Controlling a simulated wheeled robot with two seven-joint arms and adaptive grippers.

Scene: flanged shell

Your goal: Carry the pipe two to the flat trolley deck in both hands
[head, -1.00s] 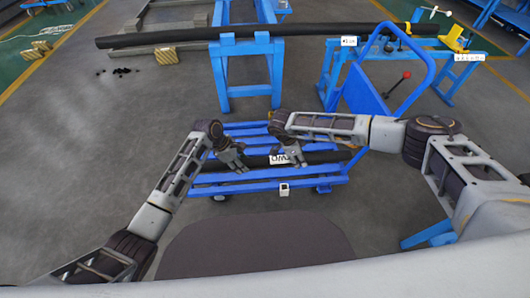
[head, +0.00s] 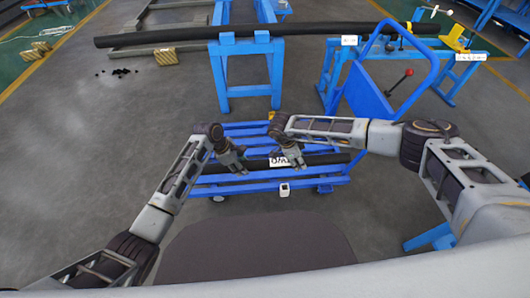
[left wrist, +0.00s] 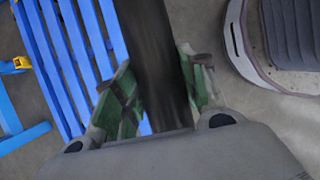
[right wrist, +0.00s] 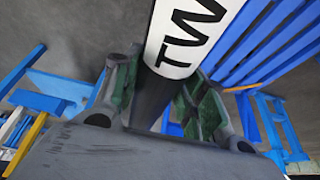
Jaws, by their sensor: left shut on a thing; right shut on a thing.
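Pipe two (head: 325,159) is a dark pipe with a white label reading TWO (head: 279,161), lying crosswise over the blue slatted trolley deck (head: 250,187). I cannot tell from the head view whether it touches the slats. My left gripper (head: 240,167) is shut on the pipe left of the label; the left wrist view shows the pipe (left wrist: 155,60) between its fingers. My right gripper (head: 298,163) is shut on the pipe near the label, which fills the top of the right wrist view (right wrist: 190,35). The fingers hide parts of the pipe.
The trolley's blue push handle (head: 425,75) rises at the back right. A long dark pipe (head: 150,38) rests across blue stands (head: 245,70) behind the trolley. Yellow-striped blocks (head: 166,56) stand at the back left.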

